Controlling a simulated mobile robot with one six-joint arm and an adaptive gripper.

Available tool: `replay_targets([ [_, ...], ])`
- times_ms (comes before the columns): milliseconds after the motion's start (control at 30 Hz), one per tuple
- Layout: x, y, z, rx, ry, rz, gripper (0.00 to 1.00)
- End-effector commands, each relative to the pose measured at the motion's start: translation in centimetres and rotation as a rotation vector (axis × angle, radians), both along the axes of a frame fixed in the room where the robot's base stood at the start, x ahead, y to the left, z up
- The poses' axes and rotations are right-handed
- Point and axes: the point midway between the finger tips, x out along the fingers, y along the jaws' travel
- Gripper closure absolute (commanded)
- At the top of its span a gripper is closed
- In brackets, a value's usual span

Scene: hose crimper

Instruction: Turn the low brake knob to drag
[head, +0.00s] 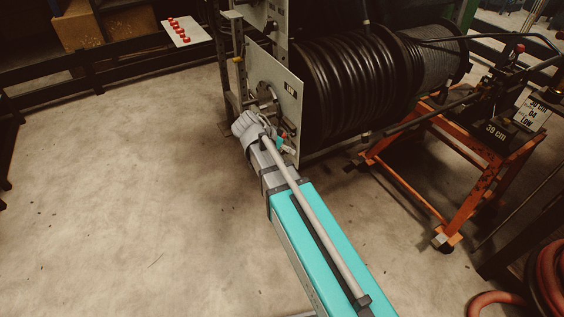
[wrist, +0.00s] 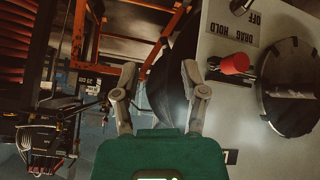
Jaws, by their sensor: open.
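In the wrist view a pale panel (wrist: 226,112) fills the right side. A red knob (wrist: 235,64) on a short metal stem sticks out from it, just below a label reading DRAG HOLD (wrist: 238,33). Part of a label reading OFF shows above. Which mark the knob points to I cannot tell. My gripper (wrist: 153,80) is open and empty; its right finger is left of the red knob, apart from it in the picture. In the head view the panel (head: 285,88) stands on the reel's left side, and my wrist hides its lower part.
A large dark disc (wrist: 290,92) with a metal bar lies right of the knob, and a metal fitting (wrist: 241,5) is above. A black hose reel (head: 345,80) stands behind the panel. An orange cart (head: 470,175) is at right. The floor at left is clear.

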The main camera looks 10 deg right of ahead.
Motion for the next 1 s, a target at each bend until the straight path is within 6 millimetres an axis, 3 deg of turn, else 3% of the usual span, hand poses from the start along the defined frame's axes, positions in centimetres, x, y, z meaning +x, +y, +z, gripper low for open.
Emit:
replay_targets([
  [33, 0.7, 0.4, -1.7, -0.014, -0.031, -0.017, 0.44],
  [300, 3.2, 2.2, -5.1, -0.081, -0.225, -0.123, 0.44],
  [800, 7.5, 6.6, -10.8, -0.150, -0.629, -0.258, 0.44],
  [1000, 8.6, 8.2, -12.0, -0.154, -0.763, -0.288, 0.44],
])
